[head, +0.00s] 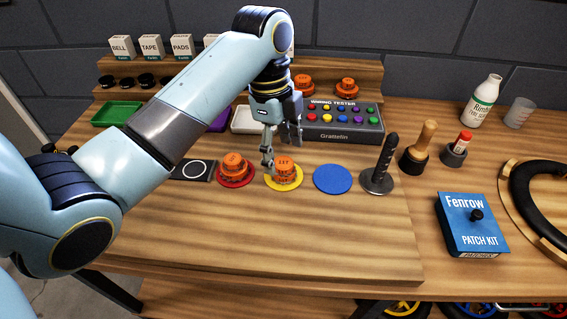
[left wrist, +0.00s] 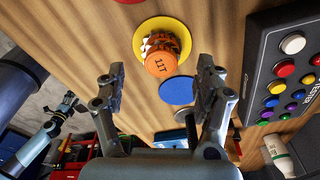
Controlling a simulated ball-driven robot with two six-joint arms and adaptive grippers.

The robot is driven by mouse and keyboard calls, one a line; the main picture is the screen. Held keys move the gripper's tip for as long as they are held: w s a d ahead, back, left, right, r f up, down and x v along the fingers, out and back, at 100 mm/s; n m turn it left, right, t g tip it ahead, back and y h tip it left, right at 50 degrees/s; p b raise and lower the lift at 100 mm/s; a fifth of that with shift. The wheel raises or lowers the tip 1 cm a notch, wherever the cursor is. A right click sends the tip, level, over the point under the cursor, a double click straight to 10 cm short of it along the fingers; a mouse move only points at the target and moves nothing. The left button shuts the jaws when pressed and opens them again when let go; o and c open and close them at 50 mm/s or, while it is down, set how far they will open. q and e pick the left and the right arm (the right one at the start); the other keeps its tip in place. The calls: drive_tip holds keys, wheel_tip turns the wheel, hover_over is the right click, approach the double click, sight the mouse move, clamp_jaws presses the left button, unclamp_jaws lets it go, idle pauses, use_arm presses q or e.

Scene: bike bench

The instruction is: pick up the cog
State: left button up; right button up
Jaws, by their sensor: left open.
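An orange cog (head: 283,168) with dark lettering stands on a round yellow mat (head: 297,183) on the bench. In the left wrist view the cog (left wrist: 161,62) reads "11T", with the yellow mat (left wrist: 146,29) beneath it. My left gripper (head: 281,153) is open, above and close to this cog. In the left wrist view its two fingers are wide apart and the cog shows beyond them, with nothing held. Another orange cog (head: 234,164) is on a red mat. Two more orange cogs (head: 347,88) are on the back shelf. My right arm seems to show small in the left wrist view.
An empty blue mat (head: 332,179) lies right of the yellow one, then an upright dark post (head: 381,165). A wiring tester (head: 343,122) stands behind. A blue patch kit (head: 470,225) and a white bottle (head: 482,100) are to the right. The bench front is clear.

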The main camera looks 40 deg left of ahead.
sight(284, 166)
use_arm(q)
drive_tip(key=shift+w+d+f, duration=0.1)
drive_tip(key=shift+d+f, duration=0.05)
drive_tip(key=shift+f, duration=0.55)
drive_tip(key=shift+d+f, duration=0.1)
drive_tip(key=shift+f, duration=0.55)
drive_tip(key=c, duration=1.2)
drive_tip(key=shift+r, duration=0.1)
